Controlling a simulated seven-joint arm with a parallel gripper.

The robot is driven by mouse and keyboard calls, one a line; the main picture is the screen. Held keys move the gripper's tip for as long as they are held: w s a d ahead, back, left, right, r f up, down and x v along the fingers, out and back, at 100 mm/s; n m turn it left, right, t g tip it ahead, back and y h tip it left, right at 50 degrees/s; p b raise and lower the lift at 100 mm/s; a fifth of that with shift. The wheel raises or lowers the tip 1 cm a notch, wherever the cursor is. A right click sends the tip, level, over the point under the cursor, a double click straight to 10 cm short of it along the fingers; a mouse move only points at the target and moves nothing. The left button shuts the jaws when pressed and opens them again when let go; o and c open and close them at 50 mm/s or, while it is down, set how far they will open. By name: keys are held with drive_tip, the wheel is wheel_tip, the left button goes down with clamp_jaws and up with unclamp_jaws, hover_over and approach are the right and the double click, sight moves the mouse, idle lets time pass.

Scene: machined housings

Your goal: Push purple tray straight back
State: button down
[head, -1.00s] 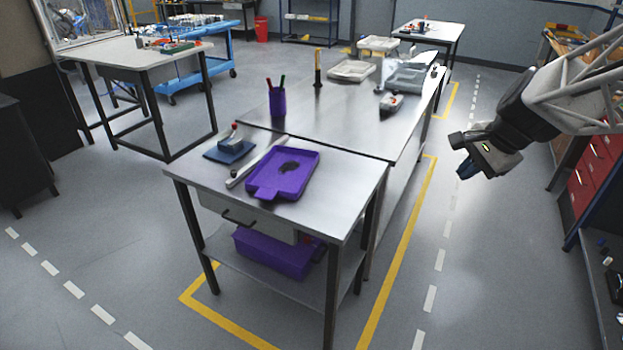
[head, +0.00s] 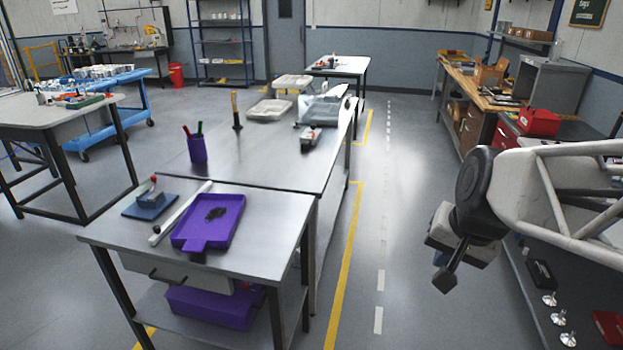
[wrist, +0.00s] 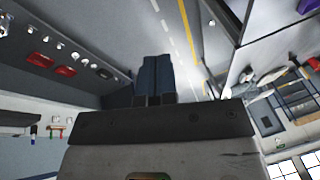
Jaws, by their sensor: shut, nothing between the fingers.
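The purple tray (head: 226,216) lies flat on the near end of the metal workbench (head: 262,236) in the head view, with its tab towards the front and a dark patch on its floor. My gripper (head: 445,282) hangs over the aisle to the right of the bench, well apart from the tray. In the wrist view my gripper's two blue-grey fingers (wrist: 156,75) are side by side and shut, with nothing held. At the wrist view's upper right corner a small purple piece shows, too cropped to identify.
A long pale bar (head: 180,213) lies just left of the tray, and a blue block fixture (head: 149,205) is left of that. A purple pen cup (head: 198,150) stands farther back. A purple bin (head: 212,305) sits on the lower shelf. The aisle floor is clear.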

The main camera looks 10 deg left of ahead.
drive_tip(key=w+a+f+m+t+y, duration=0.1)
drive_tip(key=w+a+f+m+t, duration=0.15)
drive_tip(key=w+a, duration=0.65)
drive_tip(key=w+a+f+m+t+y, duration=0.1)
drive_tip(key=w+a+f+m+t, duration=0.15)
drive_tip(key=a, duration=1.35)
drive_tip(key=w+a+f+m+t+y, duration=0.15)
drive_tip(key=w+a+f+t, duration=0.35)
drive_tip(key=a, duration=0.7)
drive_tip(key=s+a+f+m+t+h, duration=0.3)
drive_tip(key=a+f+m, duration=0.4)
drive_tip(key=a, duration=0.7)
drive_tip(key=s+a+f+m+h, duration=0.1)
drive_tip(key=s+a+f+h, duration=0.1)
drive_tip(key=s+a+f, duration=0.2)
drive_tip(key=s+a+f+m+t+h, duration=0.1)
drive_tip(key=s+a+f+m+h, duration=0.1)
drive_tip(key=s+f, duration=0.5)
drive_tip(key=shift+s+a+t, duration=0.3)
drive_tip(key=shift+s+a, duration=0.55)
drive_tip(key=shift+s, duration=0.2)
drive_tip(key=shift+w+r, duration=0.1)
drive_tip(key=shift+w, duration=0.05)
